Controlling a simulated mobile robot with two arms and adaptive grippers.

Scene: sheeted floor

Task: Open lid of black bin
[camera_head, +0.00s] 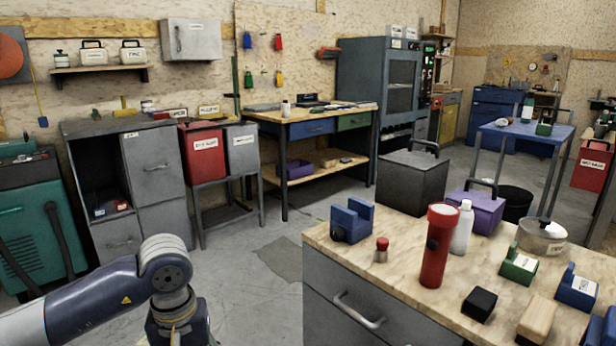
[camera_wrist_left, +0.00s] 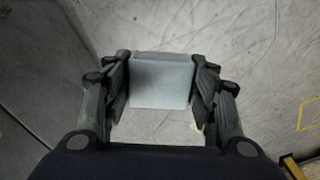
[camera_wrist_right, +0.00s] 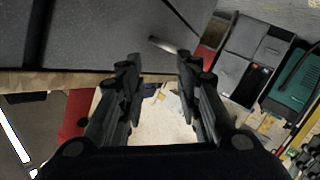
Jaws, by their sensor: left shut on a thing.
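A black bin (camera_head: 412,181) with a flat closed-looking top and a raised handle stands behind the workbench in the head view. A second, round black bin (camera_head: 514,203) beside it looks open at the top; I cannot tell which one the task names. My left gripper (camera_wrist_left: 161,88) is shut on a light grey block (camera_wrist_left: 160,82), held above the grey floor in the left wrist view. In the head view only my left arm shows. My right gripper (camera_wrist_right: 158,68) is open, with nothing between its fingers; it shows only in the right wrist view.
The wooden workbench (camera_head: 400,262) at the right carries a red flashlight (camera_head: 437,245), a white bottle (camera_head: 462,227), a blue holder (camera_head: 351,220) and several small items. A purple box (camera_head: 474,211) stands near the black bin. Grey cabinets (camera_head: 157,165) stand at the left. The middle floor is clear.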

